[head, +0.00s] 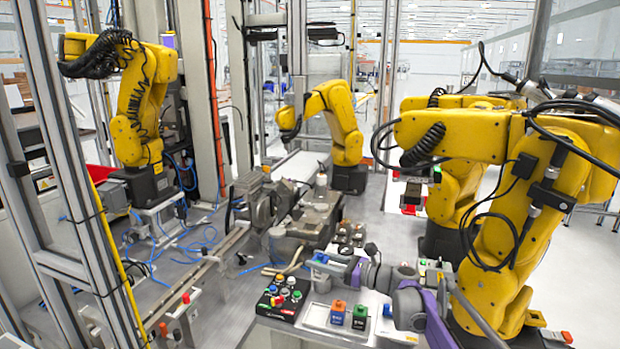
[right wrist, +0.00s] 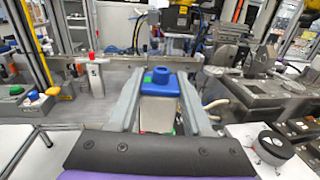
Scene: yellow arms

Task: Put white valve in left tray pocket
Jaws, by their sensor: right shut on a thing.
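My right gripper (head: 322,260) is shut on a pale block with a blue cap (right wrist: 160,80), which looks like the white valve. In the right wrist view the two grey fingers (right wrist: 158,105) clasp its sides, and it stands upright between them. In the head view only its blue top (head: 320,257) shows clearly, above and behind the tray. The white tray (head: 314,318) lies at the front of the table. An orange-capped blue block (head: 338,313) and a green-capped dark block (head: 360,316) stand in its middle and right. Its left part looks bare. My left gripper is not in view.
A black box with several coloured buttons (head: 283,297) stands left of the tray. A black-knobbed white unit (right wrist: 270,146) is close on the right in the wrist view. Grey metal fixtures (head: 310,222) stand behind. Yellow robot arms rise around the table.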

